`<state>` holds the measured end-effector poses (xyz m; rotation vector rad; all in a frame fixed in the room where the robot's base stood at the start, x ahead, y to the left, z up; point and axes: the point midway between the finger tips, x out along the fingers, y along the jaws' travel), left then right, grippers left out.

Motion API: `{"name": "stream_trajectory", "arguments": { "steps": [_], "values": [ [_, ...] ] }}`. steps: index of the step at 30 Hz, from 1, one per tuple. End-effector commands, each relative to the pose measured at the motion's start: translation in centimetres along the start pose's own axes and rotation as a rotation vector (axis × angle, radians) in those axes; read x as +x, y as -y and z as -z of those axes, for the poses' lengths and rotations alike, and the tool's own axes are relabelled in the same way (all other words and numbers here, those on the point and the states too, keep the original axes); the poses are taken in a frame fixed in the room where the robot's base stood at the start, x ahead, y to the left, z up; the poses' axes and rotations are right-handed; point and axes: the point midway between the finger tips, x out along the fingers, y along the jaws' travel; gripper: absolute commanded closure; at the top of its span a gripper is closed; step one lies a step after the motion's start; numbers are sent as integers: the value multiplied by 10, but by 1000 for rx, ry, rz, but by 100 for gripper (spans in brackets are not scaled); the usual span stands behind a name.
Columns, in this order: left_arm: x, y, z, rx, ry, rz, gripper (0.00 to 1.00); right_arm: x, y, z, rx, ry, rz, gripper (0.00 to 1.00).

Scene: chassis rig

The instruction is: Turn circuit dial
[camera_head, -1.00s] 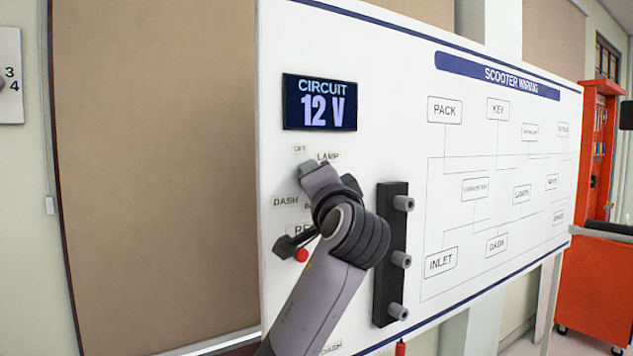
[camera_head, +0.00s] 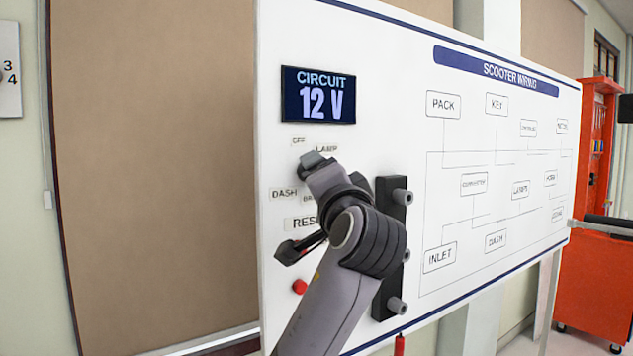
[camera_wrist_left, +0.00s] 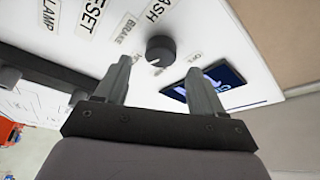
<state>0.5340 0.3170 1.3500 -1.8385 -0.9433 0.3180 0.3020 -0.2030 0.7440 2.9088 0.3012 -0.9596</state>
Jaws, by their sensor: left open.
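The circuit dial (camera_wrist_left: 160,50) is a dark round knob on the white board, with a white mark on its rim facing the lower left in the left wrist view. I cannot tell which label the mark points to. My left gripper (camera_wrist_left: 159,67) is open, its two fingers apart on either side of the knob's near side, with no clear contact. In the head view my left gripper (camera_head: 312,162) covers the dial, among the OFF, LAMP and DASH labels. The circuit display (camera_head: 318,96) reads 12 V; part of it shows in the left wrist view (camera_wrist_left: 216,86).
A black strip with grey pegs (camera_head: 390,248) stands right beside my left arm. A red button (camera_head: 300,287) is below the RESET label (camera_head: 305,223). The wiring diagram (camera_head: 495,185) fills the board's right side. A red cabinet (camera_head: 590,280) stands at far right.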

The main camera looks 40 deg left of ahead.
Motion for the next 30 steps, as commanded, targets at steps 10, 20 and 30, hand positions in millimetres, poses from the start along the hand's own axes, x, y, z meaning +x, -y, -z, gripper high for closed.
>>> {"name": "stream_trajectory", "arguments": {
  "steps": [10, 20, 30],
  "values": [
    [-33, 0, -1, 1, 1, -1, 31, 6, 0, -8, 0, 0, 0, 47],
    [-33, 0, 0, 1, 1, 0, 31, 6, 0, -8, 0, 0, 0, 47],
    [-30, -45, -3, 26, -49, -68, 31, 6, 0, -8, 0, 0, 0, 47]
  ]
}}
